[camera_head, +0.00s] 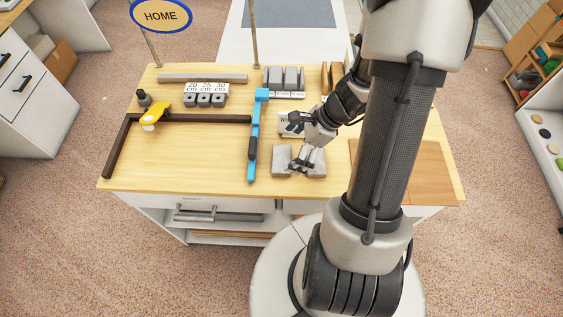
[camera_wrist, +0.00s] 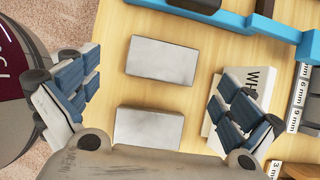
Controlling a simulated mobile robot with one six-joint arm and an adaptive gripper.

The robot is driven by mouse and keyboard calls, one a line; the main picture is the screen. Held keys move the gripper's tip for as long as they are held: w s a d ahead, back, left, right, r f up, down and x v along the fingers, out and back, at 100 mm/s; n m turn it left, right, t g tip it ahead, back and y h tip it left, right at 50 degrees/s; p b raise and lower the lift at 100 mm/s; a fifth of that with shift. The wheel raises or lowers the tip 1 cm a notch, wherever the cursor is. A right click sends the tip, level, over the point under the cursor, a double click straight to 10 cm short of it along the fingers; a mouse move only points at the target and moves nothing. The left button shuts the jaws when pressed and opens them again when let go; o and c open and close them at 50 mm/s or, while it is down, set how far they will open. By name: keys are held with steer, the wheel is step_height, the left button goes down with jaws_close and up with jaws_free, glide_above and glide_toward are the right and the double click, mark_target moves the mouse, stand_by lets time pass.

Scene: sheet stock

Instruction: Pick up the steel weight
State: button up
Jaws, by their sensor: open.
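Two plain grey metal blocks lie flat side by side near the front of the bench. The left block (camera_head: 282,157) is the upper block (camera_wrist: 162,60) in the wrist view. The right block (camera_head: 316,168) is the lower block (camera_wrist: 148,126) there, nearer my palm. They look alike; I cannot tell whether both are steel weights. My gripper (camera_head: 300,142) is open and empty above the blocks, its two fingers (camera_wrist: 158,98) spread wide to either side of them in the wrist view. The head view shows it partly covering the right block.
A blue bar (camera_head: 252,135) stands left of the blocks, with a dark L-shaped fence (camera_head: 190,118) and yellow tool (camera_head: 154,115) beyond. A white lettered box (camera_head: 290,122) sits close behind the blocks, near one finger. Labelled grey pieces (camera_head: 284,78) stand at the back. The front-left bench is clear.

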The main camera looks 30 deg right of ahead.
mark_target(281, 158)
steer(key=b+x, duration=0.1)
steer(key=x, duration=0.1)
steer(key=b+x, duration=0.1)
steer(key=x, duration=0.2)
steer(key=shift+w+d+f+b, duration=0.2)
steer(key=shift+f+b, duration=0.2)
steer(key=c, duration=1.7)
steer(key=shift+c, duration=0.5)
steer(key=shift+r, duration=0.15)
